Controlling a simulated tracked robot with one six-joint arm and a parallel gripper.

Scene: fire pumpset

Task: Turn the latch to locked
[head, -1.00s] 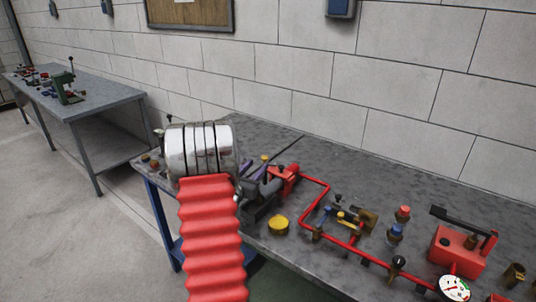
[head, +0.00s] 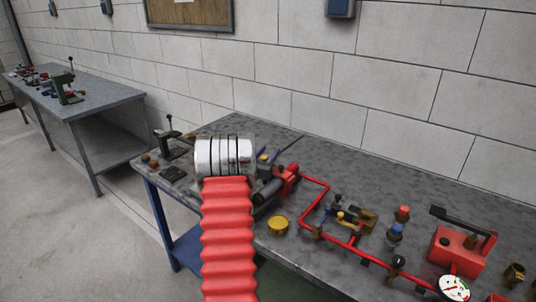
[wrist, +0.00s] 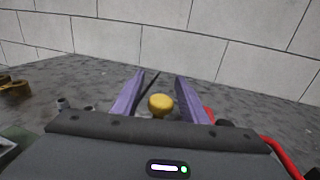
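A round yellow knob (wrist: 160,105) lies between my two purple fingers in the wrist view, with a gap to each finger. It may be the latch's handle, but I cannot tell for sure, and no locked mark is readable. My gripper (wrist: 160,76) is open and empty, low over the grey bench top. In the head view my gripper's purple finger (head: 268,156) shows just right of my arm's silver joint. My arm hides part of the bench there.
A red pipe (head: 318,192) with valves runs along the bench, right of my gripper. A yellow round cap (head: 278,225) sits in front. A black lever device (head: 170,138) stands at the bench's left end. A red pump box (head: 458,250) is farther right. The block wall stands behind.

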